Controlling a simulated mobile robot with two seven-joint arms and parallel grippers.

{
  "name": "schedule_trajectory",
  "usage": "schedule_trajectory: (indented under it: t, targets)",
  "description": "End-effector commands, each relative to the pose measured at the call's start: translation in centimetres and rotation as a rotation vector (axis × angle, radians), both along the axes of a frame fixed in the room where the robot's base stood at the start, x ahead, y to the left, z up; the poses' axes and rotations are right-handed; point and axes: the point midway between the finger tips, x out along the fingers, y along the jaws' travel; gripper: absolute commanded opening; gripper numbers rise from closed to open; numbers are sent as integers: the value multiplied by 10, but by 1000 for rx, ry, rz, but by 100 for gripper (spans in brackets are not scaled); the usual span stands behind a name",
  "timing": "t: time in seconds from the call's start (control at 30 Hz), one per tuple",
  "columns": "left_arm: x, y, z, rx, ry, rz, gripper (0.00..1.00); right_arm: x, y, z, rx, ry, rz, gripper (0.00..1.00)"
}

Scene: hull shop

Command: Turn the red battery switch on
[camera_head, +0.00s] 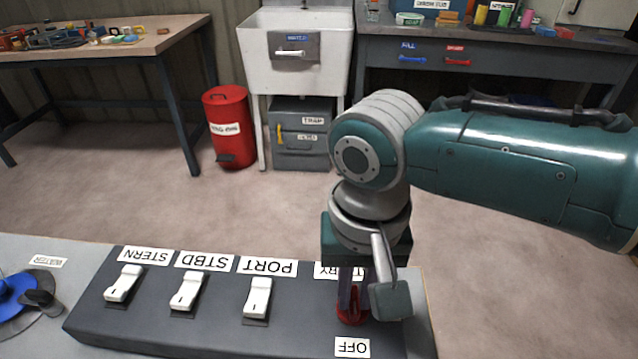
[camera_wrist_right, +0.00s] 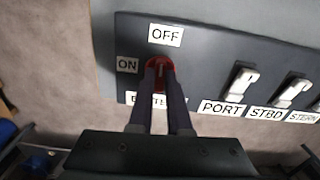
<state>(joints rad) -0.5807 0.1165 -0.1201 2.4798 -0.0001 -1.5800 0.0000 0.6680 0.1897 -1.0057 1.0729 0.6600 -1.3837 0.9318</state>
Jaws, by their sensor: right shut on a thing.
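The red battery switch (camera_head: 351,308) sits at the right end of a dark switch panel (camera_head: 190,331), partly hidden behind my right gripper. It also shows in the right wrist view (camera_wrist_right: 160,65), with an OFF label (camera_wrist_right: 166,35) and an ON label (camera_wrist_right: 127,65) at its sides. My right gripper (camera_head: 352,300) points down at the switch, and its two fingers (camera_wrist_right: 160,82) are shut on the red knob. The battery label is partly covered by the gripper in both views. My left gripper is not in view.
White toggle switches for PORT (camera_head: 257,297), STBD (camera_head: 187,290) and STERN (camera_head: 123,283) stand along the panel to the left. A blue round valve (camera_head: 17,293) is at the far left. Open floor lies beyond the panel, with a red bin (camera_head: 229,127) and benches behind.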

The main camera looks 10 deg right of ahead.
Motion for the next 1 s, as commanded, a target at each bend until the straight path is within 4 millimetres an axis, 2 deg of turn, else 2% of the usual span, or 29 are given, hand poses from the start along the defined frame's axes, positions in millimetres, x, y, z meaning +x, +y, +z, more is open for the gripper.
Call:
schedule_trajectory:
  t: [0.27,1.0]
  targets:
    - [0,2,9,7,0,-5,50,-1,0,2,0,1,186,0]
    - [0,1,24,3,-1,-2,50,0,0,0,2,0,887,0]
